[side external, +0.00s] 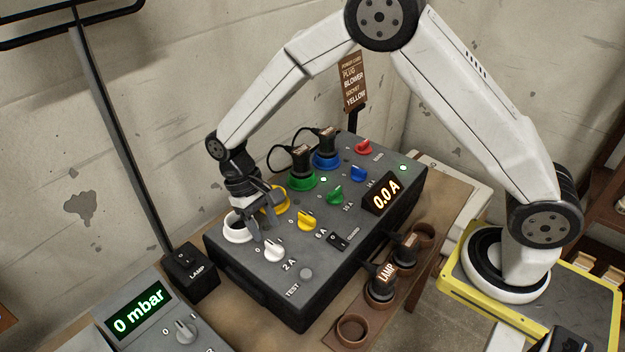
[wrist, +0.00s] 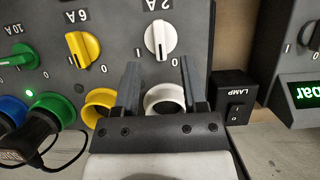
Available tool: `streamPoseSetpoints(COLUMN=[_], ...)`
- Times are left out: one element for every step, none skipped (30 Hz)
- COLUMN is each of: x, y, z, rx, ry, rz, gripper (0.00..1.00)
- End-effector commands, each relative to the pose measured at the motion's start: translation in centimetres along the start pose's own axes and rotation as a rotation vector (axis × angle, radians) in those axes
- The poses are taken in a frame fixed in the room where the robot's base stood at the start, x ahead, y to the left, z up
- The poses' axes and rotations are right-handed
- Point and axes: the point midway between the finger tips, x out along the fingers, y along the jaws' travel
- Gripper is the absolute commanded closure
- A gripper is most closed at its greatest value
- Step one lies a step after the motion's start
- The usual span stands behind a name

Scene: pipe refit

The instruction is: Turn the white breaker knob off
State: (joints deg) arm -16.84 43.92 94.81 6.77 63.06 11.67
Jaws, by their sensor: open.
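The white breaker knob (side external: 273,250) sits on the dark breaker box (side external: 340,225), by the 2 A label. In the wrist view, the white knob (wrist: 158,40) has its ridge nearly upright in the picture. I cannot tell which mark it points to. My gripper (side external: 263,220) is open and empty, low over the white socket (side external: 237,228), just behind the knob. In the wrist view, my gripper's fingertips (wrist: 159,65) are wide apart, short of the knob, with the white socket (wrist: 165,98) showing between the fingers. The knob is not between the fingers.
A yellow knob (side external: 307,219) and yellow socket (side external: 274,199) are close beside. Green, blue and red knobs sit farther along. Plugs fill the green and blue sockets. The box display (side external: 385,194) reads 0.0 A. A lamp switch box (side external: 187,267) stands near the white socket.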

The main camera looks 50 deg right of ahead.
Motion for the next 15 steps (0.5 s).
streamPoseSetpoints(x=[-0.8, -1.1, -1.6, -1.9, -2.1, -2.5, -2.7, -2.9, -3.0, -3.1, -3.2, -3.2, -3.2, -3.2, -3.2], y=[0.0, 0.0, 0.0, 0.0, 0.0, 0.0, 0.0, 0.0, 0.0, 0.0, 0.0, 0.0, 0.0, 0.0, 0.0], z=[0.0, -0.1, -0.1, 0.0, 0.0, 0.0, 0.0, 0.0, 0.0, 0.0, 0.0, 0.0, 0.0, 0.0, 0.0], rx=[0.000, 0.000, 0.000, 0.000, 0.000, 0.000, 0.000, 0.000, 0.000, 0.000, 0.000, 0.001, 0.000, 0.001, 0.001], ry=[0.002, 0.003, 0.002, 0.001, 0.002, 0.002, 0.001, 0.001, 0.001, 0.001, 0.001, 0.001, 0.000, 0.000, 0.000], rz=[-0.001, -0.001, -0.001, -0.001, -0.001, -0.001, 0.000, 0.000, 0.000, 0.000, 0.000, 0.000, 0.000, 0.000, 0.000], gripper=[0.46, 0.46, 0.46, 0.46, 0.46, 0.46, 0.46, 0.46, 0.46, 0.46, 0.46, 0.46, 0.46, 0.46, 0.46])
